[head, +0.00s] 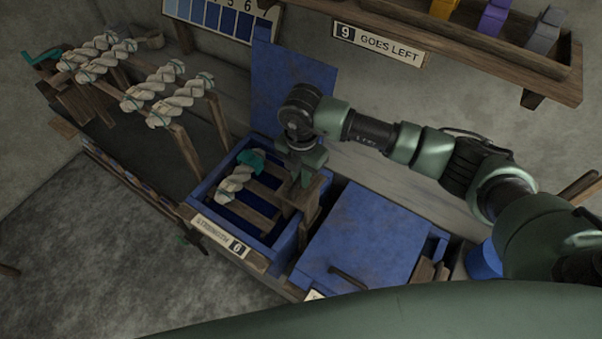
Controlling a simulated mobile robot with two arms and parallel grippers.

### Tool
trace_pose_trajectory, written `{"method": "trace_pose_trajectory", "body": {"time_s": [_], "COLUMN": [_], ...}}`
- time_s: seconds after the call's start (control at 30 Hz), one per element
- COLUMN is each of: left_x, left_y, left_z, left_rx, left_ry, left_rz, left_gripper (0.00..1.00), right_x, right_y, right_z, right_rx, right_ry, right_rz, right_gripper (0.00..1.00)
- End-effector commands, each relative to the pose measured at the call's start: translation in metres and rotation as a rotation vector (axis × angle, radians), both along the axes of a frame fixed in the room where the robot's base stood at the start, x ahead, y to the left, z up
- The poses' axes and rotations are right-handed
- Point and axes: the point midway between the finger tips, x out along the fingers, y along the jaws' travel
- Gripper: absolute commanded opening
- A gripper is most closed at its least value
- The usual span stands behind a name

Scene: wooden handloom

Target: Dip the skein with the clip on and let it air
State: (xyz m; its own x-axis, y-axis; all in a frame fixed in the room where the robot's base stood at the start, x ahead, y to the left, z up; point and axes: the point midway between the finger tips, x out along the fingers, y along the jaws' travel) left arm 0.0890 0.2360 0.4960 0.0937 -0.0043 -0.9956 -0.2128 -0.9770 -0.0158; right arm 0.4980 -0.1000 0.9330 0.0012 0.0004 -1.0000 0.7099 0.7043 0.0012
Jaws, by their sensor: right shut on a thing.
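A cream twisted skein (236,184) with a teal clip (252,161) at its upper end lies over the wooden bars (250,217) in the open blue vat (197,192). The vat's front label (222,236) ends in a 6. My right gripper (302,177) is at the vat's right side, to the right of the skein and apart from it. It is shut on the wooden upright (306,197) beside the bars. Its fingertips are partly hidden. The liquid level in the vat is too dark to tell. My left gripper is not in view.
Several cream skeins (165,95) hang on a wooden rack (195,150) at left. A blue lid (290,85) stands open behind the vat. A closed blue vat (365,245) is at right. A shelf (480,45) with a "9 goes left" sign (378,44) is above.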

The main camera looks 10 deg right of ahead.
Motion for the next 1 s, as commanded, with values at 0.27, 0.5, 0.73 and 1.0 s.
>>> {"method": "trace_pose_trajectory", "body": {"time_s": [0.27, 0.5, 0.73, 1.0], "left_x": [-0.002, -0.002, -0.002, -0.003], "left_y": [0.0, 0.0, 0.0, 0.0], "left_z": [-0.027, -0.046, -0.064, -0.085], "left_rx": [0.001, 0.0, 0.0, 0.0], "left_ry": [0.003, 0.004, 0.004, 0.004], "left_rz": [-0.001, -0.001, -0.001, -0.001], "left_gripper": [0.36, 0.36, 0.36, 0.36], "right_x": [-0.002, -0.002, -0.003, -0.003], "right_y": [-0.002, -0.002, -0.002, -0.002], "right_z": [-0.035, -0.059, -0.082, -0.109], "right_rx": [-0.006, -0.006, -0.007, -0.007], "right_ry": [0.007, 0.008, 0.009, 0.01], "right_rz": [0.0, 0.0, 0.0, 0.001], "right_gripper": [0.0, 0.0, 0.0, 0.0]}}
